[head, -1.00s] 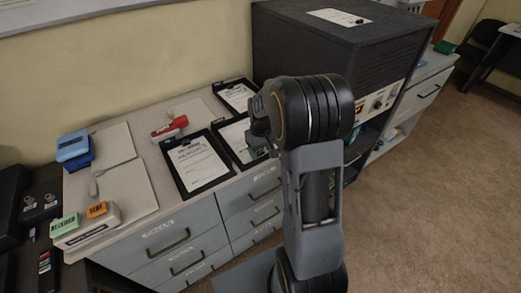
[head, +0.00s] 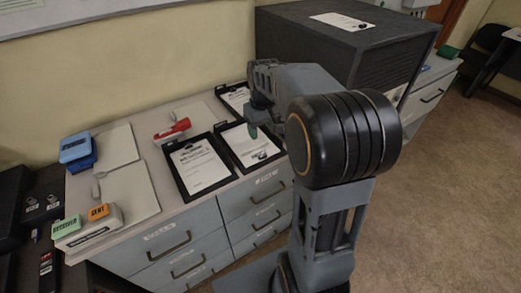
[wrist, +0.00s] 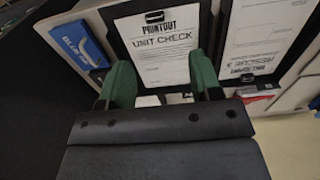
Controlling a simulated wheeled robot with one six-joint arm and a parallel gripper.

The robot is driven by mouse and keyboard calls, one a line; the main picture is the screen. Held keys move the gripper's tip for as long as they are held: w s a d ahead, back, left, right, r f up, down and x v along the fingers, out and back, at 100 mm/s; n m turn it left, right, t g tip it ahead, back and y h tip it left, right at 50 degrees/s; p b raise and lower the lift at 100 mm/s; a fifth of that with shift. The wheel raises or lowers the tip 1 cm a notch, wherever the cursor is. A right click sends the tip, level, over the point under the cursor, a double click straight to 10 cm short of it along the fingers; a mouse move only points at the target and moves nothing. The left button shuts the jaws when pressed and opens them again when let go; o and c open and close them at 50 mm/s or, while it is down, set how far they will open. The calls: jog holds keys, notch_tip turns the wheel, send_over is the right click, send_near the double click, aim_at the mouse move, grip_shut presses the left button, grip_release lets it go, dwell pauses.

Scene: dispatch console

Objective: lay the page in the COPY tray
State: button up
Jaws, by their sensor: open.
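A white page headed PRINTOUT, UNIT CHECK (wrist: 162,58) lies in a dark tray in the wrist view, with a black clip-like piece (wrist: 154,16) at its top. It appears to be the page in the middle tray (head: 247,137) in the head view. My gripper (wrist: 161,68) is open, its green fingers on either side of the page's near part and nothing held between them. In the head view my gripper (head: 262,118) hangs over the middle and back trays; its height is hard to judge. I cannot read a COPY label on any tray.
A front-left tray (head: 177,174) holds another page, and a back tray (head: 224,91) is partly hidden by my arm. A red stapler-like object (head: 173,130) lies beside them. A large dark cabinet (head: 385,60) stands at right. Folders, stamps and a blue box (head: 76,147) are at left.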

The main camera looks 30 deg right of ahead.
jog(key=s+a+t, duration=0.2)
jog(key=s+a, duration=0.2)
jog(key=s, duration=0.3)
jog(key=s+a+m+t, duration=0.1)
jog(key=s+a, duration=0.3)
jog(key=s, duration=0.4)
jog(key=shift+a+t, duration=0.4)
jog(key=shift+f, duration=0.1)
